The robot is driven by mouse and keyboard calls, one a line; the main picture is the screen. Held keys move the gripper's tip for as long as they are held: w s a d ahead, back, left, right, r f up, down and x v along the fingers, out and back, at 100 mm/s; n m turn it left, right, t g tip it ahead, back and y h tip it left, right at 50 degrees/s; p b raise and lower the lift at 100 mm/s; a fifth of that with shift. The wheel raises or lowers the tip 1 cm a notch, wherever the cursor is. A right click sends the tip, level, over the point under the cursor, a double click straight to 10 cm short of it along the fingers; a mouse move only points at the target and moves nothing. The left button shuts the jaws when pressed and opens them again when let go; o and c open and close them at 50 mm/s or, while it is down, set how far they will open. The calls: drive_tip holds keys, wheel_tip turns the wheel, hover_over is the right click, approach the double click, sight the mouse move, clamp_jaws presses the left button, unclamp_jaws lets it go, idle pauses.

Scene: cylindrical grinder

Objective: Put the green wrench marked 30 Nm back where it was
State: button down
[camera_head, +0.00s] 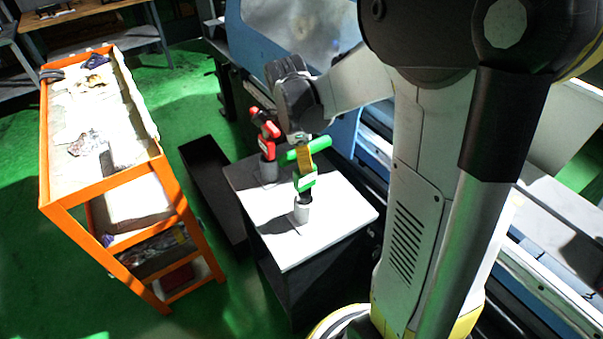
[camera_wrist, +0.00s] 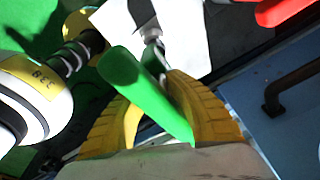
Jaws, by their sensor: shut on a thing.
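The green wrench (camera_head: 304,183) stands roughly upright over the white tabletop in the head view, its lower end at a grey cylindrical holder (camera_head: 301,213). I cannot tell how far it sits in the holder. My gripper (camera_head: 304,162) is shut on the wrench with its yellow fingers, from above. In the wrist view the green handle (camera_wrist: 150,92) runs slantwise between the yellow fingers of my gripper (camera_wrist: 158,100). A metal part of the wrench (camera_wrist: 150,34) shows beyond the handle. The 30 Nm marking is not readable.
A red wrench (camera_head: 268,140) stands in another holder (camera_head: 268,170) at the back left of the white-topped stand (camera_head: 285,248). An orange cart (camera_head: 110,181) is to the left, a dark bin (camera_head: 213,190) between. The blue machine (camera_head: 262,40) is behind. The stand's front top is clear.

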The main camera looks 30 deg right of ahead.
sight(305, 175)
drive_tip(key=shift+f+b, duration=0.4)
drive_tip(key=shift+f, duration=1.7)
drive_tip(key=shift+f, duration=0.25)
drive_tip(key=c, duration=1.4)
unclamp_jaws()
drive_tip(key=shift+r, duration=0.1)
